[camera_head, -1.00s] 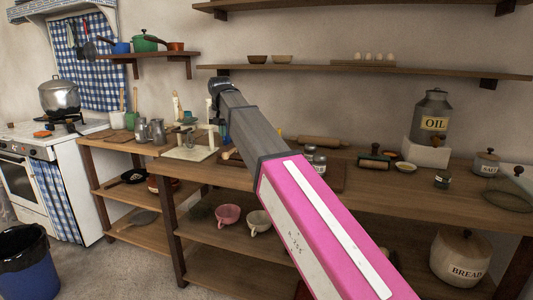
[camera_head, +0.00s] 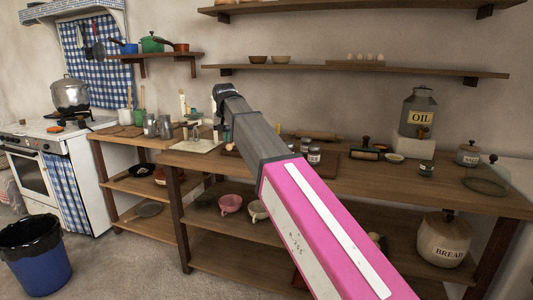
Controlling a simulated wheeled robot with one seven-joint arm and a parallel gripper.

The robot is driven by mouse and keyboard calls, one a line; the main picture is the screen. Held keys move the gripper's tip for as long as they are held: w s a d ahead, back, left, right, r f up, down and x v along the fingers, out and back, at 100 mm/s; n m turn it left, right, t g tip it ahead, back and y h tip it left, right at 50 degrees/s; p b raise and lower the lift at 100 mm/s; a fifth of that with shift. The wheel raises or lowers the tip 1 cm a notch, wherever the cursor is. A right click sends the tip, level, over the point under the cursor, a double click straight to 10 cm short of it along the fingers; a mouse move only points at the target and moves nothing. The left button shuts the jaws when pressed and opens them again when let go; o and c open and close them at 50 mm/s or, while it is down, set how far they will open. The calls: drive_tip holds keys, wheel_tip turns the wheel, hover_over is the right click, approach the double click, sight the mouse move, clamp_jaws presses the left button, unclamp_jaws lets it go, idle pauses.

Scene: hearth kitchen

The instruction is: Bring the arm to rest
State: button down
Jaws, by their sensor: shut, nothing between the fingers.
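My arm (camera_head: 315,215) reaches up and to the left from the lower right of the head view, with a pink lower section and a dark grey section beyond it. It ends in a black joint (camera_head: 225,92) that shows in front of the wall, above the left part of the counter. The fingers of my gripper cannot be made out; they are beyond or behind this joint. Nothing held is visible.
Wall shelves (camera_head: 400,70) hang above. A white stove (camera_head: 95,185) and blue bin (camera_head: 38,265) are left. Grey floor (camera_head: 120,265) is open in front.

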drive_tip(key=s+d+f+g, duration=0.1)
drive_tip(key=s+d+f, duration=0.2)
drive_tip(key=d+f, duration=0.85)
drive_tip(key=s+d+f, duration=0.2)
drive_tip(key=d+f, duration=0.6)
drive_tip(key=f, duration=0.7)
drive_tip(key=s+d+f+m+g, duration=0.1)
drive_tip(key=s+d+f+m, duration=0.1)
drive_tip(key=s+d+f, duration=1.3)
wheel_tip(320, 180, down, 3)
drive_tip(key=shift+s+r, duration=0.15)
drive_tip(key=shift+s, duration=0.05)
drive_tip(key=shift+d, duration=0.1)
